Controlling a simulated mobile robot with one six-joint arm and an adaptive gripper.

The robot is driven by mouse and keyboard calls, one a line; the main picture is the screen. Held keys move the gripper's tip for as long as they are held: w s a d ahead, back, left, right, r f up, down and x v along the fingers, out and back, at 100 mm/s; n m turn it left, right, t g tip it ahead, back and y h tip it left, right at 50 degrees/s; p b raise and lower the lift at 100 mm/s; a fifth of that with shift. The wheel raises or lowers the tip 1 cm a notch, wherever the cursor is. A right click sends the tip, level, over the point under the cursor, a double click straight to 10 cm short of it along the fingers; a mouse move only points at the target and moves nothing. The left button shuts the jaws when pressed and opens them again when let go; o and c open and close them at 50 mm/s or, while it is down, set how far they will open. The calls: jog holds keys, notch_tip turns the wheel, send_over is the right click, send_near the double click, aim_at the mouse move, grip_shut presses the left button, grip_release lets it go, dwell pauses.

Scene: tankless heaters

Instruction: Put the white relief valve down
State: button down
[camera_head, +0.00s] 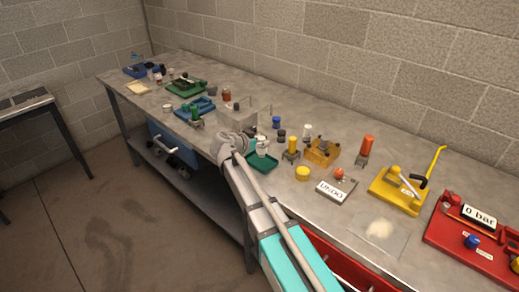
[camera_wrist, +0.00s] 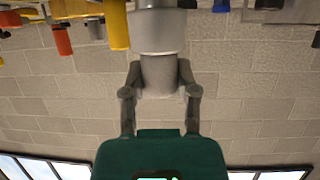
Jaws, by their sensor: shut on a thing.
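In the wrist view, my gripper (camera_wrist: 160,92) has one finger on each side of a pale grey cylindrical body (camera_wrist: 158,32), which looks like the shaded valve. The gripper is shut on it. I cannot tell whether the valve's base touches the tray or is above it.
A yellow-topped part (camera_head: 291,147), a yellow cap (camera_head: 303,173) and an orange wooden holder (camera_head: 322,152) stand to the right. A blue tray (camera_head: 195,106) and green holder lie to the left. A grey plate marked USED (camera_head: 335,188) lies farther right.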

aim_at(259, 148)
jog(key=shift+w+a+f+b, duration=0.25)
jog(key=shift+w+f+b, duration=0.2)
jog(key=shift+f+b, duration=0.25)
jog(key=shift+s+f+b, duration=0.1)
jog(key=shift+f+b, duration=1.2)
jog(key=shift+f, duration=0.05)
jog(key=shift+f, duration=0.1)
jog(key=shift+c, duration=1.9)
grip_release()
jog(key=shift+r, duration=0.2)
jog(key=shift+s+a+r, duration=0.1)
jog(key=shift+s, duration=0.1)
jog(key=p+v, duration=0.4)
jog(key=v, duration=0.7)
jog(key=shift+s+a+p, duration=0.15)
jog(key=shift+a+p, duration=0.1)
jog(key=shift+p, duration=0.1)
jog(key=shift+d, duration=0.1)
